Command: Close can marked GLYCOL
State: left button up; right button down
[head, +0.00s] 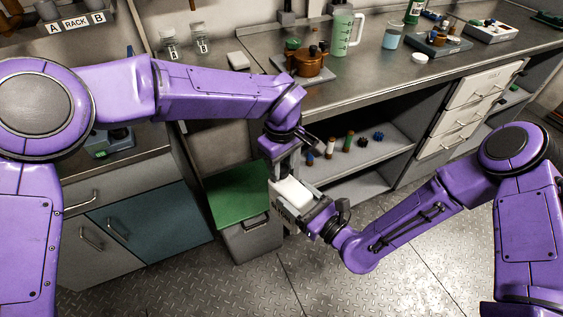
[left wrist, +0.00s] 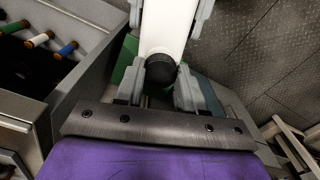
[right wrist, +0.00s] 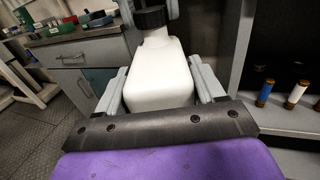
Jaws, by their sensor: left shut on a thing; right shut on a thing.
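A white can (head: 293,192) with a black cap is held in the air between my two grippers. It also shows in the left wrist view (left wrist: 168,28) and the right wrist view (right wrist: 160,78). My right gripper (right wrist: 160,88) is shut around the can's body. My left gripper (left wrist: 160,78) is shut on the black cap (left wrist: 160,68); the cap also shows at the can's neck in the right wrist view (right wrist: 151,18). In the head view, my left gripper hides the cap. I cannot read any marking on the can, nor tell how tightly the cap sits.
A grey bin with a green lid (head: 234,190) stands on the floor just left of the can. An open shelf (head: 370,150) with several small bottles is behind it. The counter (head: 400,80) holds a copper pot (head: 307,63) and a green jug (head: 344,34). Floor in front is clear.

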pick_arm(q)
jog(key=shift+f+m, duration=0.1)
jog(key=shift+m, duration=0.8)
jog(key=m, duration=1.1)
jog(key=shift+a, duration=0.1)
jog(key=o, duration=1)
jog(key=shift+r, duration=2.3)
